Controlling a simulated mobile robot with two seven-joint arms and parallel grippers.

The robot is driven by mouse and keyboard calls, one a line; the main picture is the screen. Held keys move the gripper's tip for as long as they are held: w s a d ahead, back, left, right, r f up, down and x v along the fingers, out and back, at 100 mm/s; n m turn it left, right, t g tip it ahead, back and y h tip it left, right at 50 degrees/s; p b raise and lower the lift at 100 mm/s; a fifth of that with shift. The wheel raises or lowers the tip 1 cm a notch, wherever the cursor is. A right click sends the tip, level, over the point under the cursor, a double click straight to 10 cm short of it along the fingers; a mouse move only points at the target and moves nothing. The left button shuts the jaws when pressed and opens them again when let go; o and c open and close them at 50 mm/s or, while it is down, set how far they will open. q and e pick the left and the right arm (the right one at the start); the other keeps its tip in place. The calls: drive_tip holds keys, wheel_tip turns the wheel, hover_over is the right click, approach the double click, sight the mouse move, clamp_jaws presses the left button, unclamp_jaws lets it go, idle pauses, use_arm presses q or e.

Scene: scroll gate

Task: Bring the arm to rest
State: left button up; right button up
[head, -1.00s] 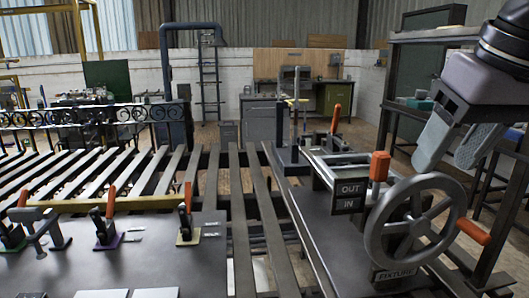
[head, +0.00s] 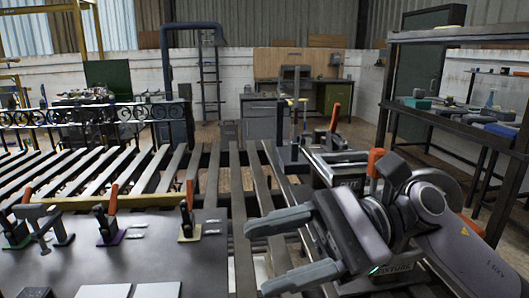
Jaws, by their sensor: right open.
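My right gripper (head: 284,250) is in the lower right of the head view, in front of the bending fixture. Its two grey fingers point left, spread wide apart with nothing between them. My right arm comes in from the lower right corner and hides the handwheel and most of the fixture. The fixture's "FIXTURE" label (head: 396,266) shows in part below the wrist. The orange-red upright handle (head: 374,163) of the fixture shows just above the gripper. I cannot tell whether the arm touches the fixture. My left gripper is not in view.
A dark bench plate (head: 150,255) with several orange-handled toggle clamps stands at the lower left. Slatted bars (head: 235,195) run across the middle. A shelf rack (head: 400,85) stands at the right, and an orange-handled clamp (head: 335,117) stands behind the fixture.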

drive_tip(key=w+d+f+n+t+h, duration=0.2)
drive_tip(key=w+d+f+n+t, duration=0.3)
drive_tip(key=f+n+t, duration=0.65)
drive_tip(key=w+d+f+n+t+h, duration=0.2)
drive_tip(key=w+d+f+n+t, duration=0.3)
drive_tip(key=n+t, duration=1.05)
drive_tip(key=s+d+f+m+g+h, duration=0.3)
drive_tip(key=s+f+m, duration=0.2)
drive_tip(key=f, duration=0.4)
drive_tip(key=s+d+f+m+g+h, duration=0.2)
drive_tip(key=s+f+m+g+h, duration=0.2)
drive_tip(key=f, duration=0.6)
drive_tip(key=s+d+f+m+g+h, duration=0.3)
drive_tip(key=s+f+m, duration=0.4)
drive_tip(key=f, duration=0.3)
drive_tip(key=shift+s+d+g, duration=0.2)
drive_tip(key=shift+d+g, duration=0.15)
drive_tip(key=shift+g, duration=0.05)
drive_tip(key=shift+c, duration=0.4)
